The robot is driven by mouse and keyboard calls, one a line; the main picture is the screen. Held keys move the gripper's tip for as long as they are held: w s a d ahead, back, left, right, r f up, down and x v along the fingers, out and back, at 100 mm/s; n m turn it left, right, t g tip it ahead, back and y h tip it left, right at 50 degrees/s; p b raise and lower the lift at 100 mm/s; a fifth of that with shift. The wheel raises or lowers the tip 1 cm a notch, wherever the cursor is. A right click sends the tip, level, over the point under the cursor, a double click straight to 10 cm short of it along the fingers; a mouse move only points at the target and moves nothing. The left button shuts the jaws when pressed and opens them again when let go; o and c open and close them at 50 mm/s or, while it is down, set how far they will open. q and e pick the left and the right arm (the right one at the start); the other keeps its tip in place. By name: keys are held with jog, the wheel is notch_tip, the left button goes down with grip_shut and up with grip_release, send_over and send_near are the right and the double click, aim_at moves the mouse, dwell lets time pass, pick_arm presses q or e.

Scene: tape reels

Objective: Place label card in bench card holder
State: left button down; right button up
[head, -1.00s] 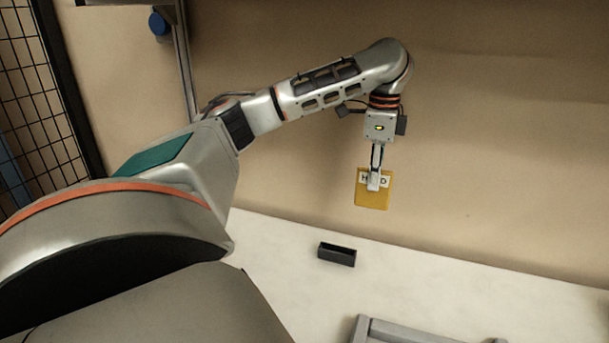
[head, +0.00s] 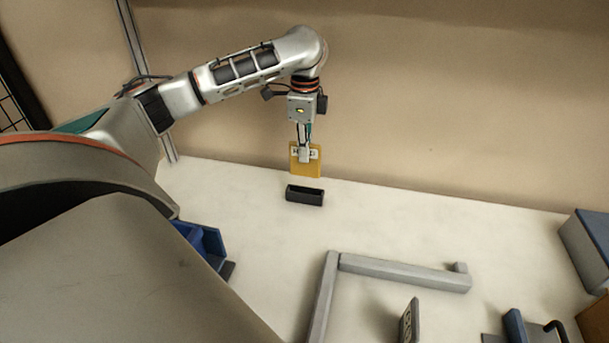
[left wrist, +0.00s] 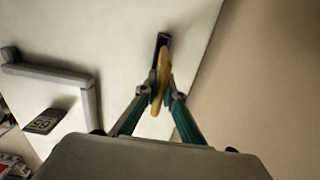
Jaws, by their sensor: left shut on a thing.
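The yellow label card (head: 305,166), with a white strip of dark letters partly covered by the fingers, hangs upright in my left gripper (head: 304,155). My left gripper is shut on its upper part. The black slotted card holder (head: 305,196) stands on the bench (head: 400,222), just below the card in the head view; the card looks apart from it. In the left wrist view the card (left wrist: 162,80) is edge-on between the fingertips (left wrist: 161,90), with the dark holder (left wrist: 162,40) beyond it. My right gripper is not in view.
A grey angled frame (head: 400,272) lies on the bench to the right of the holder. A grey upright plate with lettering (head: 409,322) stands near it. A blue bin (head: 203,243) is at left, and a grey-blue box (head: 588,245) at right. The bench around the holder is clear.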

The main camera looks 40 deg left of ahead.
aim_at(305, 176)
pick_arm(q)
jog(key=shift+f, duration=4.25)
jog(key=shift+f, duration=0.1)
jog(key=c, duration=2.2)
grip_release()
jog(key=shift+f, duration=0.1)
jog(key=shift+o, duration=0.2)
notch_tip(305, 176, up, 12)
jog(key=shift+r, duration=0.2)
